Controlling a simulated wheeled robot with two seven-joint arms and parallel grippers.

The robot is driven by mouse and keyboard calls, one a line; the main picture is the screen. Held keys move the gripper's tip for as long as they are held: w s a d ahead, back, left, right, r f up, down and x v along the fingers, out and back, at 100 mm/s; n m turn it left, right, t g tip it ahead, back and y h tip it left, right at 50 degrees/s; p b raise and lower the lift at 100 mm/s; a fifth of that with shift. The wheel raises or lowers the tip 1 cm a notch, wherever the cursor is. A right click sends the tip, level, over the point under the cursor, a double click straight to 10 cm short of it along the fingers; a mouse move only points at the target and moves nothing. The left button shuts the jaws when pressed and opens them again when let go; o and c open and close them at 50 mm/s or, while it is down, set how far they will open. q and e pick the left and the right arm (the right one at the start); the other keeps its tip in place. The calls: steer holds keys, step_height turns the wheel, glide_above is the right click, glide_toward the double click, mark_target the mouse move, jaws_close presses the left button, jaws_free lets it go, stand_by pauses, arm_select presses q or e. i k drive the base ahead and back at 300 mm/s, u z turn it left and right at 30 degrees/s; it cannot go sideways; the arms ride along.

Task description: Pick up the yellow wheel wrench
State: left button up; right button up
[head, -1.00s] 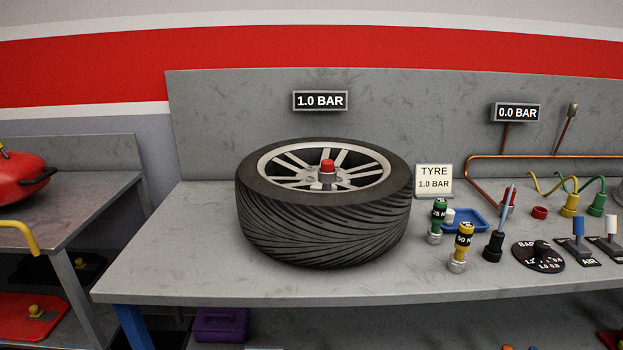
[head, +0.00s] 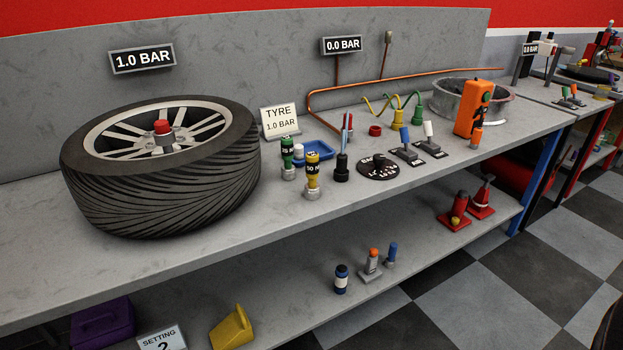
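The yellow wheel wrench (head: 313,174) stands upright on the bench top in the head view, right of the tyre. It has a yellow body, a dark band with a partly readable "50" label and a grey metal socket end at the bottom. A similar green wrench (head: 287,157) stands just behind it to the left. Neither of my grippers is in view.
The large tyre (head: 160,185) lies flat on the left of the bench. A blue tray (head: 321,150), a black tool (head: 341,168), a black dial (head: 378,167) and levers stand near the wrench. Bare bench top (head: 270,215) lies in front of it.

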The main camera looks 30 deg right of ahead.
mark_target(312, 188)
steer(key=z, duration=2.5)
steer(key=i, duration=1.55)
steer(key=u, duration=3.45)
